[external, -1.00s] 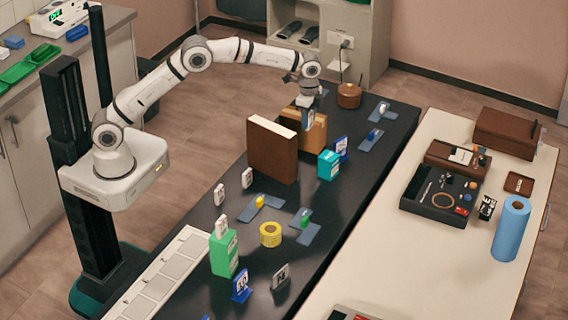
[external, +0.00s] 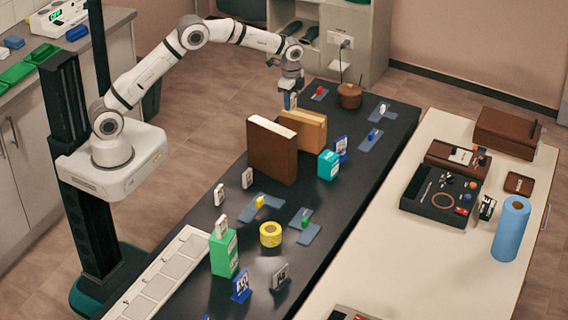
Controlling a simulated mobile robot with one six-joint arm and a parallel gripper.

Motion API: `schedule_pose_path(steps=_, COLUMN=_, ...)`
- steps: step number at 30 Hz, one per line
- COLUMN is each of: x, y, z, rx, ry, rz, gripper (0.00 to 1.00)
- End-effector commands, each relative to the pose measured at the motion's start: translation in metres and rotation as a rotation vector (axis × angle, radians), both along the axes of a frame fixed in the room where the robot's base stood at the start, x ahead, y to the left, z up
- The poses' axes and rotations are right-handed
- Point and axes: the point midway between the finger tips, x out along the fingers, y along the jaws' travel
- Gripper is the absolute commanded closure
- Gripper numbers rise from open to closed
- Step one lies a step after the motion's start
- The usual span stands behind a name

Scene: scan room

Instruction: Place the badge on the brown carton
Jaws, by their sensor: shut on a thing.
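The brown carton (external: 307,128) stands on the black table, just behind and right of a larger dark brown box. Its flat top faces up and looks bare. My gripper (external: 290,93) is above and behind the carton's left end, pointing down. It is shut on a small pale, bluish thing, which I take to be the badge (external: 290,103). The badge shows just beyond the carton's upper edge; its details are too small to read. I cannot tell whether it touches the carton.
The dark brown box (external: 272,151) stands close in front of the carton. A round brown pot (external: 349,95) and a red item (external: 320,92) on a blue strip are behind.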

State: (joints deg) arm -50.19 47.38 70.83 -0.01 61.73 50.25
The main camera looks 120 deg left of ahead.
Motion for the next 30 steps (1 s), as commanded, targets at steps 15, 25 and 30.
schedule_pose_path(steps=15, x=0.000, y=0.000, z=-0.032, rx=-0.001, ry=0.000, rz=0.000, gripper=0.81)
schedule_pose_path(steps=25, x=0.000, y=0.000, z=-0.032, rx=-0.001, ry=0.000, rz=0.000, gripper=0.37)
schedule_pose_path(steps=30, x=0.000, y=0.000, z=-0.032, rx=-0.001, ry=0.000, rz=0.000, gripper=0.37)
